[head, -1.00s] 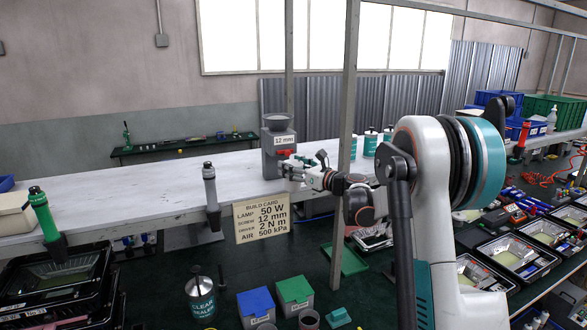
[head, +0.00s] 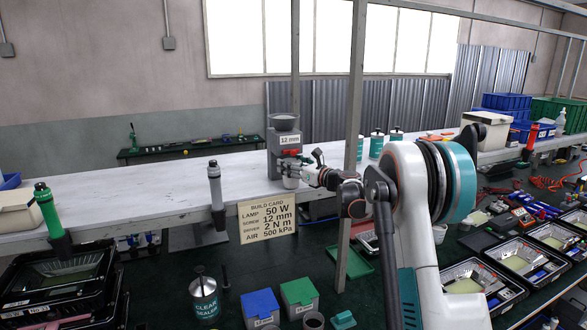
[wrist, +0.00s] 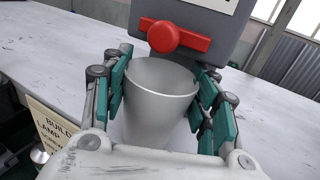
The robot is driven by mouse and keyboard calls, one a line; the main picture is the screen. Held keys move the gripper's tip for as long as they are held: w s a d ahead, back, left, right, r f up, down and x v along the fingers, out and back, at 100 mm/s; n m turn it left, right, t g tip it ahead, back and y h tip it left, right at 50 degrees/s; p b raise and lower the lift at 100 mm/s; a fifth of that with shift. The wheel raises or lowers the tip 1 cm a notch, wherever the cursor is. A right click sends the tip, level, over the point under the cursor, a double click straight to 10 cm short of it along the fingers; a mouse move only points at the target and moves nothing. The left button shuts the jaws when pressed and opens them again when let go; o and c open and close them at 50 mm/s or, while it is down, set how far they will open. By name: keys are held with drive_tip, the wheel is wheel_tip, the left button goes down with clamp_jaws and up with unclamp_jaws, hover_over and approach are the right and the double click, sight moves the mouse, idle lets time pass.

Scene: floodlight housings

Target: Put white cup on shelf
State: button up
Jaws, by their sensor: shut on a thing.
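The white cup (wrist: 160,92) stands upright and looks empty in the wrist view, between the teal finger pads of my gripper (wrist: 165,105). My gripper is shut on its sides. In the head view the cup (head: 291,182) is small and partly hidden by my gripper (head: 293,172). It is just in front of the grey dispenser (head: 284,150) marked 12 mm, below its red lever (wrist: 174,36). The long white shelf (head: 130,192) runs behind and under this spot. I cannot tell whether the cup touches a surface.
A metal post (head: 352,130) stands close to my forearm. A grey-handled tool (head: 215,185) and the build card (head: 267,221) are at the shelf's front edge. Teal-labelled tins (head: 377,143) stand right of the post. The shelf's left part is largely clear.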

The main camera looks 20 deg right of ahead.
drive_tip(key=shift+w, duration=1.9)
drive_tip(key=shift+f+b, duration=0.3)
drive_tip(key=shift+b, duration=0.25)
drive_tip(key=o, duration=0.9)
